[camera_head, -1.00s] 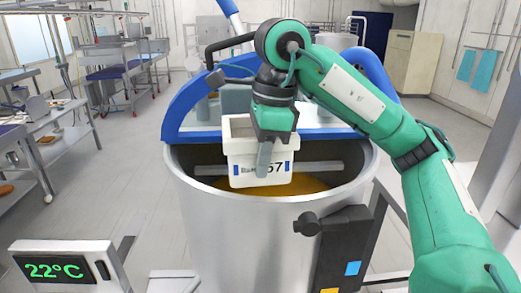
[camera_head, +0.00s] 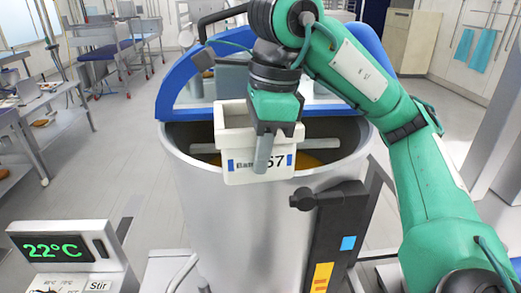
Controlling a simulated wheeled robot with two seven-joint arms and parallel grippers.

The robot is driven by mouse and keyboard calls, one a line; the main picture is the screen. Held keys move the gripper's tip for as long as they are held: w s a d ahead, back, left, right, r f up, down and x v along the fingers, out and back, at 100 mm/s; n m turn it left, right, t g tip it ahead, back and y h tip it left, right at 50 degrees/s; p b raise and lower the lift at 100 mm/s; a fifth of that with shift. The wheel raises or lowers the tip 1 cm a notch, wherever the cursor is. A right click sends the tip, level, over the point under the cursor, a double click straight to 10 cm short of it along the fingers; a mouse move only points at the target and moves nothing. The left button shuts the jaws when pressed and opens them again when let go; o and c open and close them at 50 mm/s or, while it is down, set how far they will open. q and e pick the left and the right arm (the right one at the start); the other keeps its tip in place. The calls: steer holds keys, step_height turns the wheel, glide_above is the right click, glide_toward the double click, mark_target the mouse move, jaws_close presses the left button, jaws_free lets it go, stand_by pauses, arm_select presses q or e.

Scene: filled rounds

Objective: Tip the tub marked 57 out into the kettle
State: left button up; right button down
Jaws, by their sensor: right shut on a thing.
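The white tub marked 57 (camera_head: 240,164) hangs upright over the front part of the kettle's open mouth, its label facing me. My right gripper (camera_head: 265,150) is shut on the tub's near wall, one finger down the front over the label. The kettle (camera_head: 225,225) is a large steel drum with a blue-edged lid (camera_head: 185,95) raised at the back. An orange-brown content (camera_head: 308,160) shows inside it, partly hidden by the tub. What is in the tub cannot be seen. My left gripper is not in view.
A display reading 22°C (camera_head: 60,248) stands at the front left. A black post with coloured stickers (camera_head: 335,240) stands at the kettle's front right. A bar (camera_head: 205,148) crosses inside the kettle. Steel tables (camera_head: 45,110) stand at the left, with open floor between.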

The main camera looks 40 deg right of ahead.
step_height(320, 180, up, 2)
steer(key=shift+r+p, duration=0.25)
steer(key=shift+p, duration=0.55)
steer(key=shift+r, duration=2.25)
